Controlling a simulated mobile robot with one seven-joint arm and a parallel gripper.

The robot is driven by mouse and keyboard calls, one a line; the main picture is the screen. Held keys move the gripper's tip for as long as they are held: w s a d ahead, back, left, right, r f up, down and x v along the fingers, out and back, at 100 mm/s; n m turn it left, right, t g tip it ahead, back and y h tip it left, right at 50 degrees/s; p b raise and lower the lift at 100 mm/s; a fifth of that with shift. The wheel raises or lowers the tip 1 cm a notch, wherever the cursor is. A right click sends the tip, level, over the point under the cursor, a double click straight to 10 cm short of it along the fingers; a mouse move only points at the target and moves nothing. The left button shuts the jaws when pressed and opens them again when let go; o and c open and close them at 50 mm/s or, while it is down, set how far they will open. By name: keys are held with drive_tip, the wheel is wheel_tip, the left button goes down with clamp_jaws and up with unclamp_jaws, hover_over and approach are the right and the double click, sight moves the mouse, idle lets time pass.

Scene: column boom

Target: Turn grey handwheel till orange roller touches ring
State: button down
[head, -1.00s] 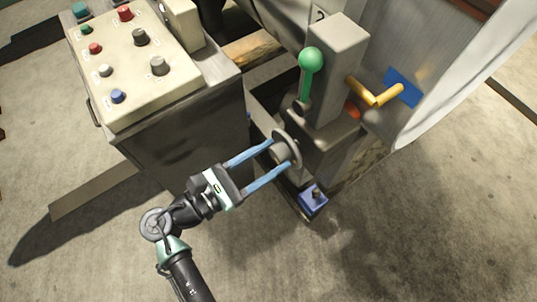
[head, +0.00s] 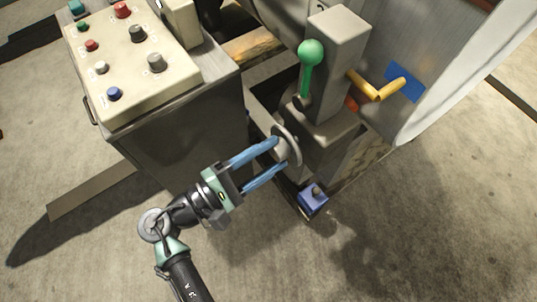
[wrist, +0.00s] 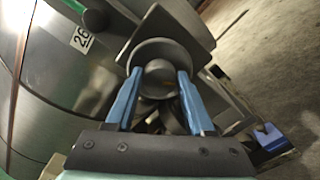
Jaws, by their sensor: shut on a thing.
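The grey handwheel (head: 292,139) sits on the side of a grey housing in the middle of the head view. My gripper (head: 279,155) reaches it from the lower left, and its two blue fingers are shut on the hub. In the wrist view, the handwheel (wrist: 158,47) is straight ahead, with my gripper's fingers (wrist: 158,76) on both sides of its round hub.
A green-knobbed lever (head: 310,55) stands above the wheel. A button console (head: 135,60) stands at left. A small blue box (head: 313,199) is low beside the housing. Floor is clear at lower right.

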drive_tip(key=m+b, duration=0.3)
drive_tip(key=m, duration=0.2)
drive_tip(key=shift+f+m, duration=0.15)
drive_tip(key=shift+m, duration=0.25)
idle(0.4)
drive_tip(key=shift+c, duration=1.3)
unclamp_jaws()
drive_tip(key=shift+s, duration=0.1)
drive_tip(key=v, duration=1.3)
drive_tip(key=shift+b, duration=0.45)
